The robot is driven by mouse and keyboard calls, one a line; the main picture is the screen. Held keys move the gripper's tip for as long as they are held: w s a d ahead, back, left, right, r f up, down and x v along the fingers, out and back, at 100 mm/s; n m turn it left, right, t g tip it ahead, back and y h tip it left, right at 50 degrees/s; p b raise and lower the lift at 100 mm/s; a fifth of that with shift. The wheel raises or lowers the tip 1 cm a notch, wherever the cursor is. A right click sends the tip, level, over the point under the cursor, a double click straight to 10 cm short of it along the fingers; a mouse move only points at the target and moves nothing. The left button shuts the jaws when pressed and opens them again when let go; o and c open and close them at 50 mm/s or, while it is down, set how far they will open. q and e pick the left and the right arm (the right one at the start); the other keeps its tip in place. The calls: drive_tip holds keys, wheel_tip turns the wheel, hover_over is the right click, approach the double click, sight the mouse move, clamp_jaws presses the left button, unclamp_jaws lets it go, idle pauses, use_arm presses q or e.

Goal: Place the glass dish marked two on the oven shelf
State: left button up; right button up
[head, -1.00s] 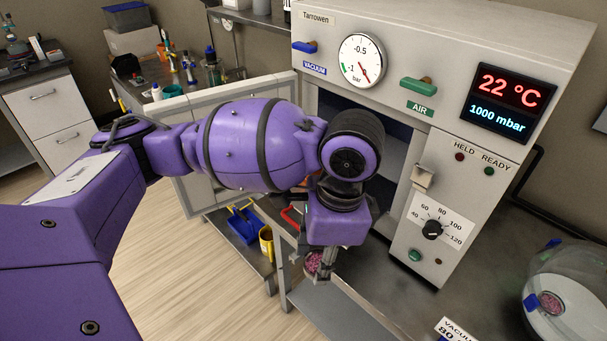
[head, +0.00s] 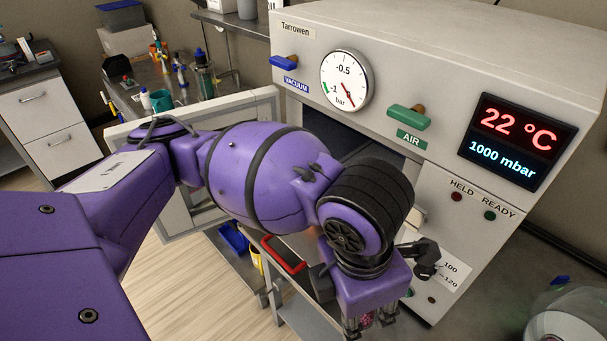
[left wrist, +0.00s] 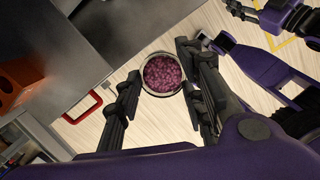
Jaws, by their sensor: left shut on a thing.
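My left gripper (head: 370,325) is shut on a round glass dish (left wrist: 162,75) filled with pink-purple pieces. In the left wrist view the dish sits between the fingertips (left wrist: 160,92). In the head view only a pink bit of it shows between the fingers; no mark is readable. The oven (head: 440,80) stands open, its dark chamber (head: 340,135) partly hidden behind my left arm. The gripper is low in front of the oven, outside the chamber. The oven shelf cannot be made out. My right gripper (left wrist: 240,10) seems to show at the top of the left wrist view.
The open oven door (head: 190,115) stands to the left. A clear rounded vessel (head: 565,325) is at lower right. The floor at left is free.

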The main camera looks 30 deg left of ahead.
use_arm(q)
drive_tip(key=shift+d+m, duration=0.15)
drive_tip(key=shift+m, duration=0.45)
drive_tip(key=shift+w, duration=0.25)
drive_tip(key=shift+m, duration=0.3)
drive_tip(key=w+a, duration=0.3)
drive_tip(key=w, duration=0.2)
drive_tip(key=w+a+f, duration=0.1)
drive_tip(key=w+a, duration=0.2)
drive_tip(key=w, duration=0.3)
drive_tip(key=w+a+f, duration=0.1)
drive_tip(key=w+a, duration=0.3)
drive_tip(key=w, duration=0.1)
drive_tip(key=shift+w+f+p, duration=0.15)
drive_tip(key=shift+w+p, duration=0.05)
drive_tip(key=shift+p, duration=0.1)
wheel_tip(320, 180, down, 4)
drive_tip(key=shift+f, duration=0.1)
drive_tip(key=shift+w+a+f, duration=0.1)
drive_tip(key=shift+w, duration=0.1)
drive_tip(key=shift+f, duration=0.15)
drive_tip(key=o, duration=1.1)
